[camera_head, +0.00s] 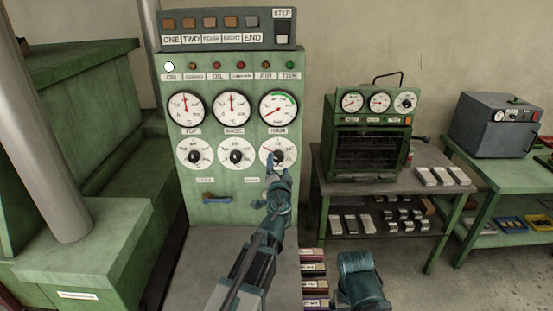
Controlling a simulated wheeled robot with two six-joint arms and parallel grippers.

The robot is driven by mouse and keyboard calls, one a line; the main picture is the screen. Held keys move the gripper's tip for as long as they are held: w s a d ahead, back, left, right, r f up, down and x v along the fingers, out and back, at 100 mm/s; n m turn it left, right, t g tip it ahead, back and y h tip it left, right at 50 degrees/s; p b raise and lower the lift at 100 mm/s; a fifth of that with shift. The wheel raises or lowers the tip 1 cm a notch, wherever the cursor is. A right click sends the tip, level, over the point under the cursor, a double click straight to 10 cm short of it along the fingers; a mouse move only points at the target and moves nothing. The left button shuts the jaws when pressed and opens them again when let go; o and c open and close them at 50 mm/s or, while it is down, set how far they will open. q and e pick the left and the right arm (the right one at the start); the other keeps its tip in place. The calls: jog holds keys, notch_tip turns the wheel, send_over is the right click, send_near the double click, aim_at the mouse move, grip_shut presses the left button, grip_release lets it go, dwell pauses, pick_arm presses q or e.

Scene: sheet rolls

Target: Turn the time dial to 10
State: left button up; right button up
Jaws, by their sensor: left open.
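A green control panel (240,205) faces me with a row of three gauges and, under them, a row of three round white dials with dark knobs. The left dial (183,155) and middle dial (222,144) are uncovered. The right dial (290,144) is partly covered by my left gripper (274,160), which is open with its fingertips at this dial's knob. I cannot tell whether they touch it. The label below the right dial is hidden, and the small dial labels and pointer readings are too blurred to read.
A green oven (365,150) stands on a table at the right, beside metal blocks (443,176). A grey box (490,125) is farther right. Stacked labelled boxes (314,270) lie low beside the panel.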

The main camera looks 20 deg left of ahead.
aim_at(278, 159)
pick_arm(q)
jog(key=x, duration=0.4)
jog(key=shift+w, duration=0.1)
grip_shut()
